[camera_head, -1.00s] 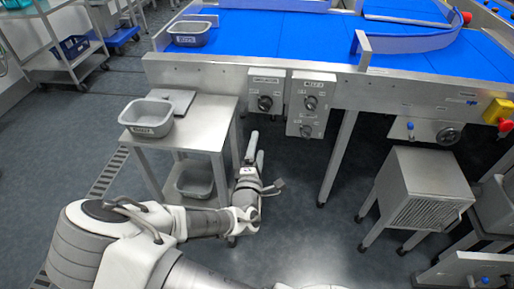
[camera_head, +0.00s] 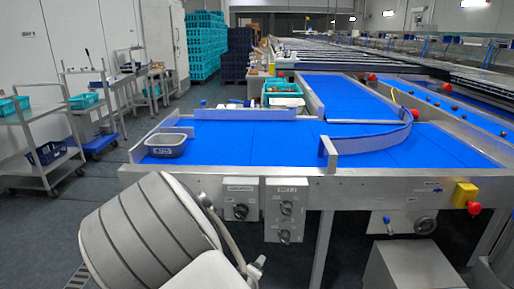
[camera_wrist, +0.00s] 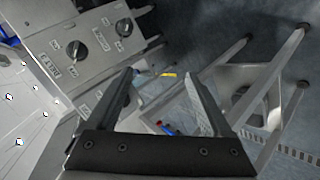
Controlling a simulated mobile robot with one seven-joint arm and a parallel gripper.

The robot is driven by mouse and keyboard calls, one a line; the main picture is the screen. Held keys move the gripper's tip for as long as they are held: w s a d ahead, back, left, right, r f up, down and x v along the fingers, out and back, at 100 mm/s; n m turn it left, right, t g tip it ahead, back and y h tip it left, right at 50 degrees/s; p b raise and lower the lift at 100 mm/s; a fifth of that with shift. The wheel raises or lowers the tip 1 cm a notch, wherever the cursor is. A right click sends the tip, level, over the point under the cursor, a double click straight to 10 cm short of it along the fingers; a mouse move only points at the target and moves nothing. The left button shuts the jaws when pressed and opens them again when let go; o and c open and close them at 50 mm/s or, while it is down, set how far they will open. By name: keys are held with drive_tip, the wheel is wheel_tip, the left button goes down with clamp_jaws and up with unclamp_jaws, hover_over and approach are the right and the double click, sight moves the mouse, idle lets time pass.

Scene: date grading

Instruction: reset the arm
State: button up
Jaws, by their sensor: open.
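My gripper (camera_wrist: 160,100) shows in the wrist view with its two fingers apart and nothing between them. It points past the steel table frame and toward the floor. In the head view my arm's large grey and white link fills the lower left, and the gripper itself is out of sight there.
A blue-topped steel conveyor table (camera_head: 250,140) spans the head view. A wheeled rack (camera_head: 40,140) stands left.

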drive_tip(key=s+d+r+m+g+y, duration=0.2)
drive_tip(key=s+r+m, duration=0.15)
drive_tip(key=r, duration=0.45)
drive_tip(key=s+d+r+m+g+y, duration=0.2)
drive_tip(key=s+r+m+y, duration=0.15)
drive_tip(key=r, duration=0.45)
drive_tip(key=s+d+r+m+h+p, duration=0.1)
drive_tip(key=s+d+r+m+h, duration=0.1)
drive_tip(key=s+d+r, duration=0.55)
drive_tip(key=s+d+r+m+h, duration=0.2)
drive_tip(key=s+d+r, duration=0.15)
drive_tip(key=s, duration=0.65)
wheel_tip(320, 180, up, 17)
drive_tip(key=p, duration=1.7)
drive_tip(key=shift+w+g, duration=0.4)
drive_tip(key=shift+f+y, duration=0.1)
drive_tip(key=shift+y, duration=0.15)
drive_tip(key=c, duration=0.5)
drive_tip(key=shift+d, duration=0.15)
drive_tip(key=shift+c, duration=0.2)
